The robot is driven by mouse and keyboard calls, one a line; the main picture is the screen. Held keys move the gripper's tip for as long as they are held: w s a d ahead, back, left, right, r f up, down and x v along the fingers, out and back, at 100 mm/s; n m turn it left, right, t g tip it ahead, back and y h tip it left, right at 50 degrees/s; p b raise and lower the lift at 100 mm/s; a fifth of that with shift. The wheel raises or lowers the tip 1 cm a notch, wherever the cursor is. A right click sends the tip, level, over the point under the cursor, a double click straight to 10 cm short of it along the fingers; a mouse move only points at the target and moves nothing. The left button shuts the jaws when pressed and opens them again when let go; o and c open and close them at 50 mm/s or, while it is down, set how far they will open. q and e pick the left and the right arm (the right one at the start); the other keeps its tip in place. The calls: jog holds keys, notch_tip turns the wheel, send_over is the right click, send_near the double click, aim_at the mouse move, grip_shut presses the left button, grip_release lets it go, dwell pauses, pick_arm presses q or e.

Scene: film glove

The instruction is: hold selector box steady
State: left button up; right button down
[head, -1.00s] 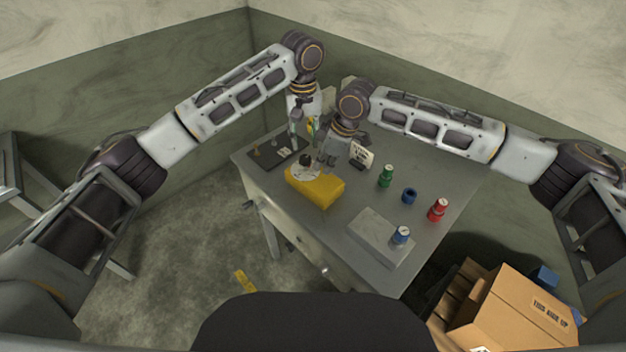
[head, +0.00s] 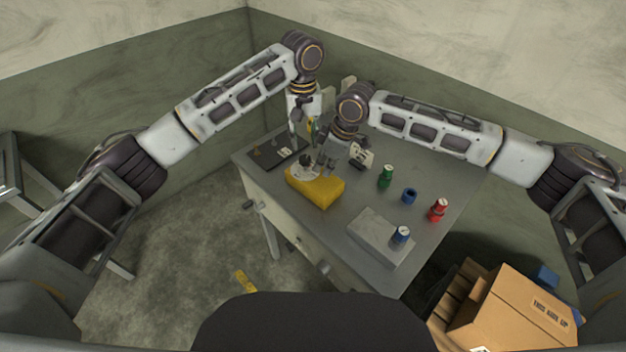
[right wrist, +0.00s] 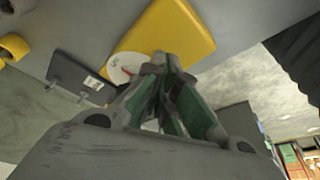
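The yellow selector box (head: 322,190) lies on the grey table, with a white dial (head: 300,174) and a dark knob (head: 305,160) at its far left end. In the right wrist view the box (right wrist: 180,30) and the dial (right wrist: 122,66) with its red mark show just past my fingers. My right gripper (head: 324,165) is over the far side of the box, beside the dial. Its fingertips (right wrist: 162,62) look closed together with nothing seen between them; contact with the box is unclear. My left gripper (head: 296,140) points down behind the box near a dark tray; its fingers are too small to read.
The dark tray (head: 268,157) lies at the table's left. A small white card (head: 361,156) stands behind the box. Green (head: 386,177), blue (head: 409,195) and red (head: 438,210) items stand at right. A grey block (head: 372,238) with a blue-topped item is in front. Cardboard boxes (head: 515,310) are on the floor.

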aim_at(320, 181)
jog(key=shift+f, duration=1.6)
dwell(0.7)
